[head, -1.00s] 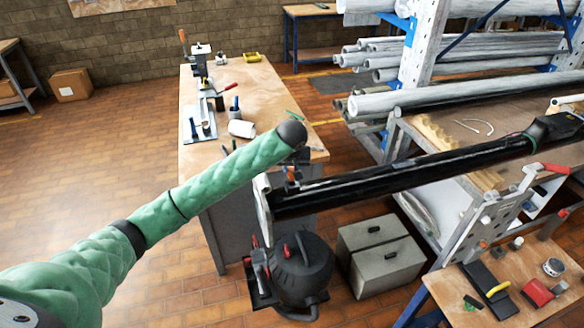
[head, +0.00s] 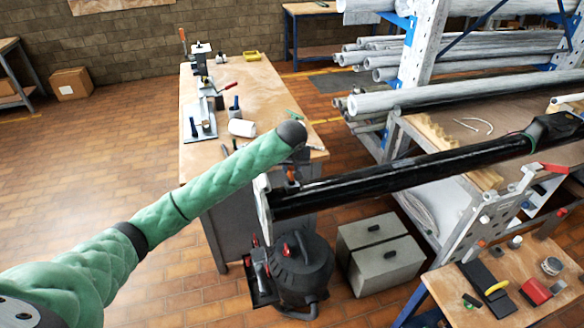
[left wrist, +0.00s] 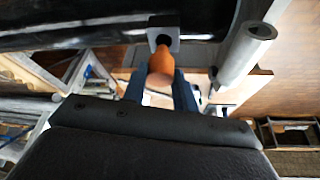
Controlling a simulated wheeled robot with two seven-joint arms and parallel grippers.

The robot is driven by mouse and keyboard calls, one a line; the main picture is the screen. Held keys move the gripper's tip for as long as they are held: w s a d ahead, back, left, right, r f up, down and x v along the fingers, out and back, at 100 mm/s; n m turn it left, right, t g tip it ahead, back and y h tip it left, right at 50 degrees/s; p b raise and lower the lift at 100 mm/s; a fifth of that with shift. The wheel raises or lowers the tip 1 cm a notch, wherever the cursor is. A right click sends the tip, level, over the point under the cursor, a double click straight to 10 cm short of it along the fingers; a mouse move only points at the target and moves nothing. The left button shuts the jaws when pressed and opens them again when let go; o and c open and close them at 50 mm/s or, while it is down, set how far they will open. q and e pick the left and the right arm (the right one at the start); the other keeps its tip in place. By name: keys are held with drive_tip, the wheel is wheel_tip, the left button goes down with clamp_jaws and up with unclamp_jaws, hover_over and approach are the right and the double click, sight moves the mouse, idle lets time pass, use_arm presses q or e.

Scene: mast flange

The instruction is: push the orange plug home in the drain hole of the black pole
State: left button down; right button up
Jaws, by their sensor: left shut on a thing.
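The black pole (head: 400,178) lies nearly level across the right half of the head view, a pale flange plate (head: 264,205) at its near left end. In the left wrist view the pole (left wrist: 70,22) crosses the top, with the dark drain hole (left wrist: 163,39) in a grey square boss (left wrist: 164,28). My left gripper (left wrist: 159,80) is shut on the orange plug (left wrist: 160,66). The plug points at the boss and overlaps its lower edge; the hole shows just above it. I cannot tell whether they touch. In the head view, orange (head: 291,173) shows below my left wrist. My right gripper is out of view.
A workbench (head: 255,85) with tools stands behind my left arm. A black shop vacuum (head: 300,265) and grey blocks (head: 378,250) stand on the floor below the pole. A pipe rack (head: 420,55) and a small tool table (head: 475,310) are on the right.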

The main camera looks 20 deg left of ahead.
sight(292, 177)
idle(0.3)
use_arm(q)
drive_tip(key=shift+f, duration=0.75)
drive_tip(key=shift+f, duration=0.75)
drive_tip(key=shift+f, duration=0.4)
drive_tip(key=c, duration=1)
unclamp_jaws()
